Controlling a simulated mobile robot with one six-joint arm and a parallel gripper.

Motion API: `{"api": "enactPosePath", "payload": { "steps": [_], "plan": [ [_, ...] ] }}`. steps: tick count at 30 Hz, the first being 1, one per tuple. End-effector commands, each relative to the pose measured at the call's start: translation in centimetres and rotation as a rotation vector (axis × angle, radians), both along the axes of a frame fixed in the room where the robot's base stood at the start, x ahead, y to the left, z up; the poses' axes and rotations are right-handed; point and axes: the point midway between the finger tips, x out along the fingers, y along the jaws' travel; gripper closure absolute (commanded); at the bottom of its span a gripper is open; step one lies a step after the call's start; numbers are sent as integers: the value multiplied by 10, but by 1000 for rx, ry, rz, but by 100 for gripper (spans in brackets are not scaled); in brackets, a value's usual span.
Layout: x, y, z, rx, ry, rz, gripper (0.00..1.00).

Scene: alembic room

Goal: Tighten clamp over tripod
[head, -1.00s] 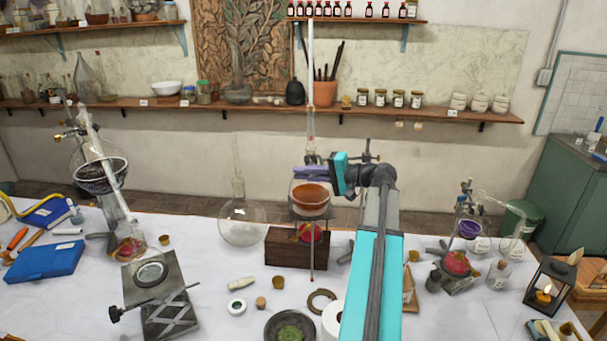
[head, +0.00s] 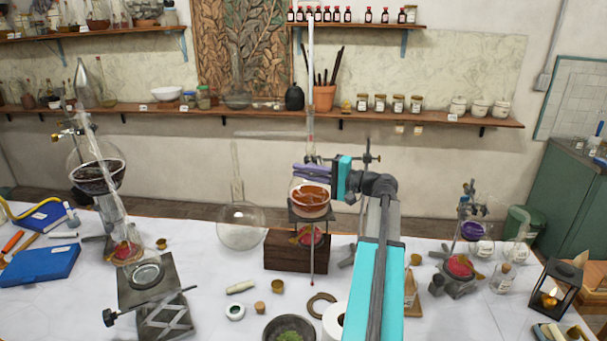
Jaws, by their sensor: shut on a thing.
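A round flask (head: 310,200) with orange-brown liquid sits on a small tripod (head: 312,217), with a tall thin glass tube rising from its neck. A grey-purple clamp (head: 308,169) shows beside the flask's neck, above the tripod. My gripper (head: 328,172), with a teal part behind its jaws, reaches in from the right at clamp height. It is shut at the clamp; the exact contact is too small to see. My arm partly hides the stand rod (head: 367,155) behind it.
A red burner (head: 309,235) is under the tripod by a dark wooden block (head: 285,252). A mortar (head: 288,331), a ring (head: 322,304) and a white roll (head: 333,318) lie in front. A lantern (head: 549,287) stands right.

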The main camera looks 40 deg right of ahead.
Motion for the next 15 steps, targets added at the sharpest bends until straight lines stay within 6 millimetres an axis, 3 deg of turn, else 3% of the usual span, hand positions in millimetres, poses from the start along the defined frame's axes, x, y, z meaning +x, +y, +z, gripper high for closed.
{"api": "enactPosePath", "payload": {
  "steps": [2, 3, 6, 15],
  "plan": [
    [0, 0, -1, 2, 1, 1, 100],
    [0, 0, -1, 2, 1, 1, 87],
    [0, 1, -1, 2, 1, 1, 72],
    [0, 0, 0, 0, 1, 1, 72]
  ]
}}
